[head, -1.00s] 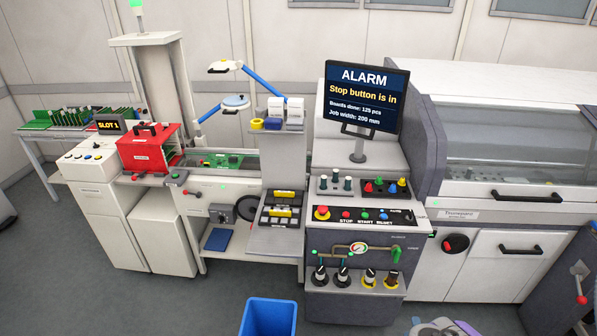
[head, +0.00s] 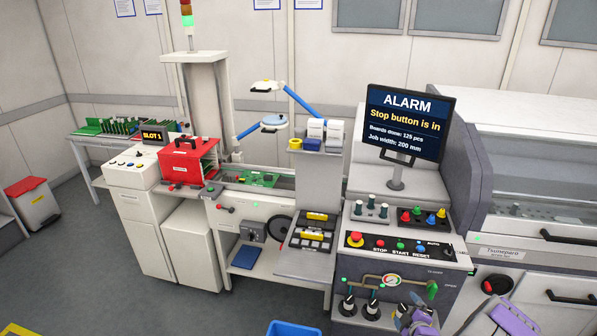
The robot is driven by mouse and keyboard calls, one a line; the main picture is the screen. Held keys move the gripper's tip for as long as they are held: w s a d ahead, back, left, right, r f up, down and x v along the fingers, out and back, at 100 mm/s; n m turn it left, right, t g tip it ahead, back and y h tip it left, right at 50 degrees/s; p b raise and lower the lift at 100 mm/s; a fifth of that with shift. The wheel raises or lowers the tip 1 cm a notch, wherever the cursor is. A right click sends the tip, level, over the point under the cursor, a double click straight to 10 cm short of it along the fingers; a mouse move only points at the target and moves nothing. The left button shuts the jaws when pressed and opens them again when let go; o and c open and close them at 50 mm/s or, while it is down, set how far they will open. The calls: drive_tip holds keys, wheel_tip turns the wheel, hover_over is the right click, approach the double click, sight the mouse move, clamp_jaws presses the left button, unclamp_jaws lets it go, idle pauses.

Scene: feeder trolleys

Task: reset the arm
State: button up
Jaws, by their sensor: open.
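Purple and grey parts of my gripper (head: 456,316) show at the bottom right edge of the head view. They are cut off by the frame, and most of my arm is hidden. The jaws are apart and nothing shows between them. The gripper is in front of the lower right of the control cabinet (head: 445,283). The screen (head: 408,122) reads "ALARM, Stop button is in". On the panel below it are a red mushroom button (head: 355,239) and STOP, START and RESET buttons.
A pressure gauge (head: 391,281) and dark knobs (head: 372,309) are on the cabinet front. A blue bin (head: 293,328) stands on the floor. A red box (head: 187,160) sits left of the conveyor. An oven-like machine (head: 545,160) fills the right.

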drive_tip(key=w+a+r+m+g+y+b, duration=0.1)
drive_tip(key=a+r+m+g, duration=0.15)
drive_tip(key=a+r, duration=0.65)
drive_tip(key=s+a+r+m+g+b, duration=0.1)
drive_tip(key=s+a+r+g, duration=0.3)
drive_tip(key=s+a+r, duration=0.4)
drive_tip(key=s+a+r+m+g+b, duration=0.1)
drive_tip(key=s+r, duration=0.3)
drive_tip(key=s, duration=0.9)
drive_tip(key=s+a+r+m+g+b, duration=0.1)
drive_tip(key=s+a+r+m+g, duration=0.2)
drive_tip(key=s, duration=0.9)
drive_tip(key=s+a+r+m+g+b, duration=0.1)
drive_tip(key=s+r+m+g, duration=0.3)
drive_tip(key=s, duration=0.9)
wheel_tip(320, 180, up, 2)
drive_tip(key=shift+s+a+r+h, duration=0.1)
drive_tip(key=shift+s+a+h, duration=0.2)
drive_tip(key=shift+a, duration=0.55)
drive_tip(key=shift+m+g, duration=0.25)
drive_tip(key=shift+c, duration=0.4)
